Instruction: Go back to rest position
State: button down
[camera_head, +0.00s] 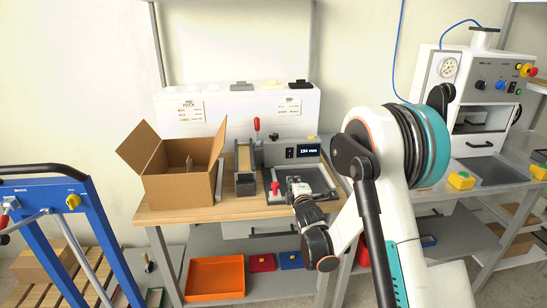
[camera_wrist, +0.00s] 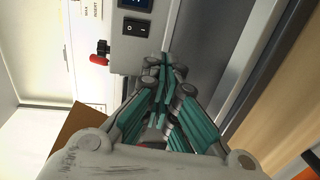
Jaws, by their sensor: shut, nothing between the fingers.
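My gripper (camera_head: 298,190) is over the grey box-forming machine on the wooden bench in the head view. In the wrist view my gripper's teal-padded fingers (camera_wrist: 165,75) are closed together with nothing visible between them. The machine (camera_head: 292,153) has a small display and a dark tray; its grey panel with a black switch (camera_wrist: 137,27) shows in the wrist view. My white arm reaches in from the right and hides part of the bench.
An open cardboard box (camera_head: 178,185) stands left on the wooden bench (camera_head: 175,213). A blue-framed cart (camera_head: 100,235) is at the left. An orange tray (camera_head: 215,277) lies on the lower shelf. A white machine (camera_head: 475,95) with knobs stands at the right.

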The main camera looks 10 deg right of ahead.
jog(key=s+d+r+m+g, duration=0.1)
jog(key=s+r+m+g, duration=0.1)
jog(key=s+r+m, duration=0.45)
jog(key=s+d+r+m+g, duration=0.25)
jog(key=s+r, duration=0.45)
jog(key=s, duration=0.4)
jog(key=s+f+m+g, duration=0.1)
jog(key=s+m, duration=0.3)
jog(key=s, duration=1)
jog(key=s+a+f+m+g, duration=0.1)
jog(key=s+m+g, duration=0.3)
jog(key=s, duration=1)
jog(key=shift+s+a+f+m, duration=0.3)
jog(key=shift+s+f, duration=0.05)
jog(key=shift+f, duration=0.1)
